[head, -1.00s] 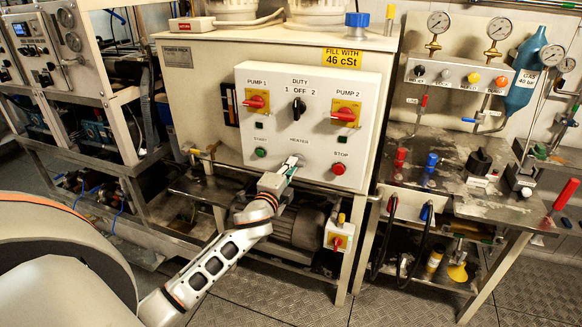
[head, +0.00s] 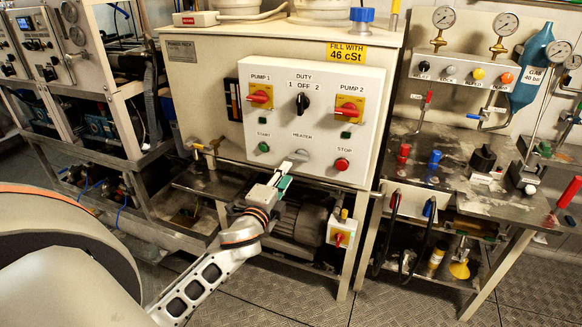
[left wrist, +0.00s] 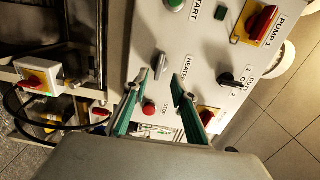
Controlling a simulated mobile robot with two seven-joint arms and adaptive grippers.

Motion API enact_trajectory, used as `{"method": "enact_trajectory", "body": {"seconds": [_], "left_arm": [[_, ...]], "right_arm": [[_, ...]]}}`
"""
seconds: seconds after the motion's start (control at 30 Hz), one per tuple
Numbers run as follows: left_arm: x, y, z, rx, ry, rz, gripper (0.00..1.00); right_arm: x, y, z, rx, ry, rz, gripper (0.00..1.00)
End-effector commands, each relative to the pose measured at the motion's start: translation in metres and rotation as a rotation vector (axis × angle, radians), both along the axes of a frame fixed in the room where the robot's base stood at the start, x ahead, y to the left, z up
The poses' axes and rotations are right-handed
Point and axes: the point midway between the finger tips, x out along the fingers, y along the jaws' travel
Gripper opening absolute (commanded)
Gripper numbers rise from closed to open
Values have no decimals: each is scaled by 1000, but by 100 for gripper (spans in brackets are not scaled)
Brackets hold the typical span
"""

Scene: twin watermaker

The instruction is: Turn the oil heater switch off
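The heater switch is a small grey knob (head: 300,155) under the HEATER label on the white control panel (head: 368,105). In the left wrist view the knob (left wrist: 160,66) is in clear sight, its handle long and narrow; no on or off marks are readable. My left gripper (head: 285,172) is just below and left of the knob in the head view. In the left wrist view its two green-lined fingers (left wrist: 157,86) are open, with nothing between them, and point at the knob. They appear apart from it. My right gripper is not in view.
The green START button (head: 264,147) and red STOP button (head: 342,164) flank the knob. The red PUMP 1 (head: 259,96) and PUMP 2 (head: 348,110) switches and black DUTY switch (head: 302,103) are above. A smaller red-yellow switch box (head: 341,233) hangs below.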

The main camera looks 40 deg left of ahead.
Motion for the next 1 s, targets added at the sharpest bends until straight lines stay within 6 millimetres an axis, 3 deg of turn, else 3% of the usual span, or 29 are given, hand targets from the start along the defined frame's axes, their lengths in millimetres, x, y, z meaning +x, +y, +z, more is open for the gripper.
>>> {"method": "enact_trajectory", "body": {"seconds": [0.1, 0.3, 1.0], "left_arm": [[-21, -5, -1, -1, 2, 0, 26], [-40, -10, -1, -2, 1, 0, 26], [-45, -13, -6, -16, 8, -5, 26]], "right_arm": [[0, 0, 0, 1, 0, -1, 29], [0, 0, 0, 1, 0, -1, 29], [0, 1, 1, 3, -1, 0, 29]]}}
